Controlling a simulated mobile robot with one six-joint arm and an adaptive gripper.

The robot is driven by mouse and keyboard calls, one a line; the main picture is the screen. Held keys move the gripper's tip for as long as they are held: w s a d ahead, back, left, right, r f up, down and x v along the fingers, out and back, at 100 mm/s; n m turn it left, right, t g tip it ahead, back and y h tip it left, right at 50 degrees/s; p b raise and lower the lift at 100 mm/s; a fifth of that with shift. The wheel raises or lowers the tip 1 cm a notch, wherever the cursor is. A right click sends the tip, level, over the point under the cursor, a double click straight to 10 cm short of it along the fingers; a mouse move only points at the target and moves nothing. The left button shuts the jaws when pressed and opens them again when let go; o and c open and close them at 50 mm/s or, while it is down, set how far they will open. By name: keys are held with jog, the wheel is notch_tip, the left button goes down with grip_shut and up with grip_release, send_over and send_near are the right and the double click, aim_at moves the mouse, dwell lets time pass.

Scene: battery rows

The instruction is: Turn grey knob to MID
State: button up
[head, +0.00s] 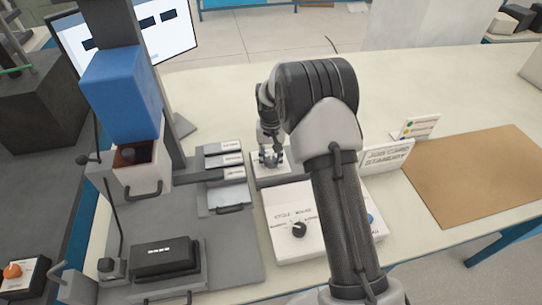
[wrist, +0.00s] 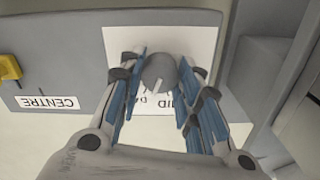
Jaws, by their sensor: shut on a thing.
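The grey knob (wrist: 160,72) sits on a white label plate (wrist: 203,40) on a grey panel in the wrist view. My gripper (wrist: 163,73) has its blue-padded fingers on either side of the knob and is shut on it. A pale pointer line on the knob points toward the bottom of the wrist view, slightly left. Printed letters below the knob are partly hidden by the fingers, so I cannot read the whole scale. In the head view my gripper (head: 271,160) is down at a small panel, and the knob is not clearly visible there.
In the wrist view a yellow knob (wrist: 9,70) and a CENTRE label (wrist: 47,103) are to the left. The head view shows a white box with a black knob (head: 299,229), a blue-headed machine (head: 120,95), a black box (head: 165,257) and a brown mat (head: 480,175).

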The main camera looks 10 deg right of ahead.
aim_at(271, 159)
jog(key=n+p, duration=0.1)
jog(key=n, duration=0.2)
jog(key=shift+r, duration=0.1)
jog(key=shift+n+p, duration=0.65)
jog(key=shift+n, duration=1.25)
jog(key=o, duration=1.1)
notch_tip(271, 159, up, 12)
jog(key=shift+f, duration=0.1)
